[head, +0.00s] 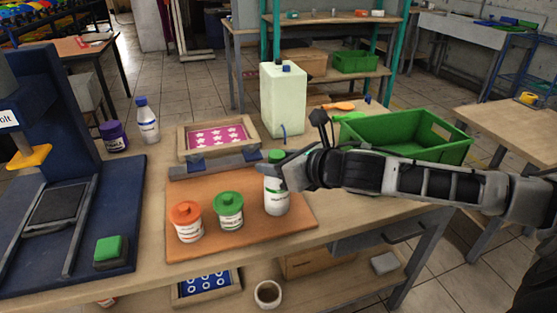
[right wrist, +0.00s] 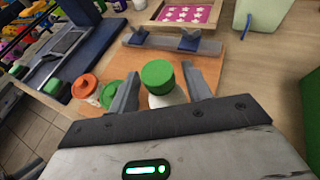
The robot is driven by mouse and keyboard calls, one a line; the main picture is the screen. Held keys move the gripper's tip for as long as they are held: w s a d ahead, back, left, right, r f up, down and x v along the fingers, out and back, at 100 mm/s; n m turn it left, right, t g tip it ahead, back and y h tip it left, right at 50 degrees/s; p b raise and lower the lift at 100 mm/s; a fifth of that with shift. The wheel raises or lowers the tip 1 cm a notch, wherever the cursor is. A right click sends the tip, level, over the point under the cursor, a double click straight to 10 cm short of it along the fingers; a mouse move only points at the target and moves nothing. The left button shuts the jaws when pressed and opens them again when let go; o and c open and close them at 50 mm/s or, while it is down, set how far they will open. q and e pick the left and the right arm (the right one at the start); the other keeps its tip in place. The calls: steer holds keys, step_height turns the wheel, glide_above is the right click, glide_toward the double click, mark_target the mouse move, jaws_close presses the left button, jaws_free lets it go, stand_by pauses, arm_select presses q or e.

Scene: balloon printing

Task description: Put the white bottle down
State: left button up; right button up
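The white bottle (head: 277,197) with a green cap is upright, its base seeming to meet the orange-brown board (head: 240,250) at the right of two jars. My right gripper (head: 274,174) reaches it from the right and has its fingers around its upper part. My left gripper is not in view.
An orange-lidded jar (head: 186,221) and a green-lidded jar (head: 229,210) stand left of the bottle. Behind are a pink star screen frame (head: 217,135), a pale canister (head: 283,100) and a green crate (head: 405,135). A blue press (head: 75,225) stands at left.

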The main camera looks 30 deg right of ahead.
steer(key=shift+r, duration=0.25)
steer(key=shift+s+d, duration=0.15)
steer(key=shift+s, duration=0.15)
arm_select(q)
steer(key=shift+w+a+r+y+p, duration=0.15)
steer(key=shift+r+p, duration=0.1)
steer(key=shift+p, duration=0.35)
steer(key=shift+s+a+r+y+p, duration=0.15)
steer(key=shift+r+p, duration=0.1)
steer(key=shift+p, duration=0.35)
arm_select(e)
steer(key=v, duration=1.1)
steer(key=shift+r, duration=0.25)
